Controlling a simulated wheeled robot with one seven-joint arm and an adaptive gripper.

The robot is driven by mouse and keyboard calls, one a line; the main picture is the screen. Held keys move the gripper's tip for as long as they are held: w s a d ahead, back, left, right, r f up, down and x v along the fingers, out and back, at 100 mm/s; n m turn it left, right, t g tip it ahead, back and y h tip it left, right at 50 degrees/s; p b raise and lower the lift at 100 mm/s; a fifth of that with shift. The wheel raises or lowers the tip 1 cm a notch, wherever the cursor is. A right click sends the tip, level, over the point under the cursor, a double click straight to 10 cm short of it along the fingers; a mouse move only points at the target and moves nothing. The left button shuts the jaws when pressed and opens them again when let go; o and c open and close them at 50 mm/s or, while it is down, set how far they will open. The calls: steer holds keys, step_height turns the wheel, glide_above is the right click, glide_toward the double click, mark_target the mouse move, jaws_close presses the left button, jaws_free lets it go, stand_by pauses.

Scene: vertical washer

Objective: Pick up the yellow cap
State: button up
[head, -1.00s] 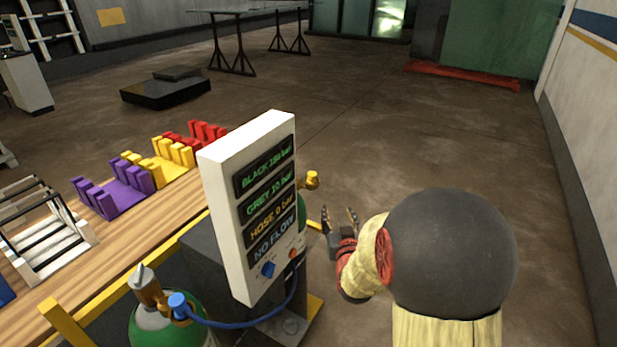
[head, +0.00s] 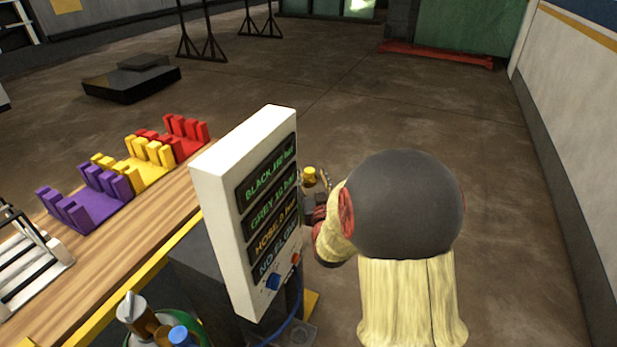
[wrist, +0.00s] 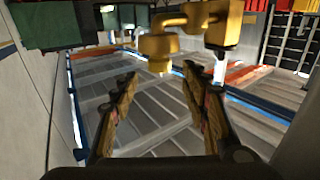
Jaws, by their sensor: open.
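The yellow cap (head: 309,175) shows just right of the white display panel in the head view. In the wrist view the yellow cap (wrist: 158,47) hangs from a yellow pipe fitting, just beyond and slightly above the gap between my fingertips. My gripper (wrist: 160,76) is open, with one finger on each side of the gap and nothing between them. In the head view my gripper (head: 319,186) is close beside the cap and partly hidden by the panel and my wrist. I cannot tell whether a finger touches the cap.
The white display panel (head: 215,190) stands close left of my gripper. A wooden table (head: 130,245) with purple, yellow and red racks (head: 95,198) lies farther left. A green cylinder top (head: 165,335) is at the bottom. Floor to the right is clear up to the wall (head: 575,130).

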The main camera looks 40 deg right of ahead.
mark_target(310, 170)
steer(key=b+x, duration=0.1)
steer(key=x, duration=0.3)
steer(key=shift+w+d+f, duration=0.1)
steer(key=shift+f, duration=0.1)
steer(key=shift+c, duration=0.7)
jaws_close()
steer(key=shift+r, duration=0.1)
